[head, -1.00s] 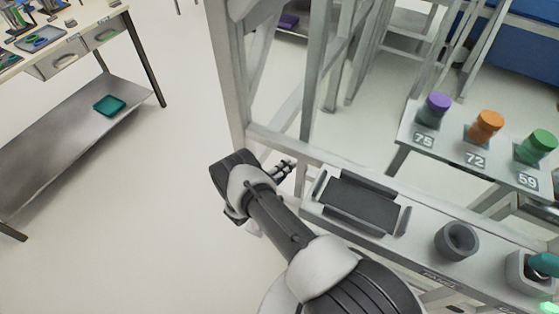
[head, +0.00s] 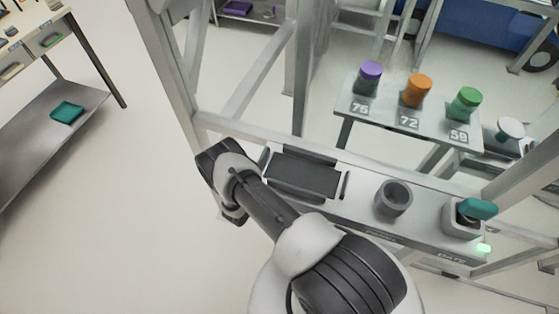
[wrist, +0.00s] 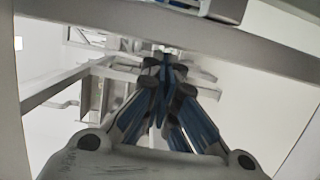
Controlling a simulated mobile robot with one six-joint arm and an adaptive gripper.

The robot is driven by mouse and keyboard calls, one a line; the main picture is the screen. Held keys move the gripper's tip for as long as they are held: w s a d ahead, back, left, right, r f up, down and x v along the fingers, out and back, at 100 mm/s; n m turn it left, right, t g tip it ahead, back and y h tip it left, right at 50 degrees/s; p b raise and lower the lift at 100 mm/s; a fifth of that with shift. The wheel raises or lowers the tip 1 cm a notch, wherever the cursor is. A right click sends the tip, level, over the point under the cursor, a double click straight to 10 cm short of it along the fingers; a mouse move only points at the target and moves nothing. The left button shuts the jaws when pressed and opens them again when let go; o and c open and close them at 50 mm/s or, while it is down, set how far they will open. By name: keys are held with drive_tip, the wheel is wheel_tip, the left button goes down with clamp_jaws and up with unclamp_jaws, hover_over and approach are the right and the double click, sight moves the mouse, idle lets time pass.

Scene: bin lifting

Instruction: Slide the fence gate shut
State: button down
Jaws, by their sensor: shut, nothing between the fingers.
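My gripper (wrist: 165,75) shows in the wrist view with its blue and dark fingers together and empty. In the head view its fingers are hidden and only my arm and wrist show, at the left end of the fence's shelf. The grey fence frame (head: 172,75) has upright posts and a rail (head: 350,163) behind the shelf. I cannot tell which part of the frame is the sliding gate, or whether my gripper touches it. A label that seems to read "GATE" (head: 452,256) is on the shelf front, near a lit green lamp (head: 483,249).
The shelf holds a dark tray (head: 305,175), a grey round cup (head: 393,198) and a holder with a teal-topped item (head: 478,208). Behind, a table (head: 350,118) carries purple, orange and green-lidded jars. A workbench (head: 50,125) stands left. The floor between is clear.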

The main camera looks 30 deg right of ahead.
drive_tip(key=a, duration=1.1)
drive_tip(key=shift+s+a+b, duration=0.35)
drive_tip(key=shift+s+b, duration=0.05)
drive_tip(key=shift+b, duration=0.05)
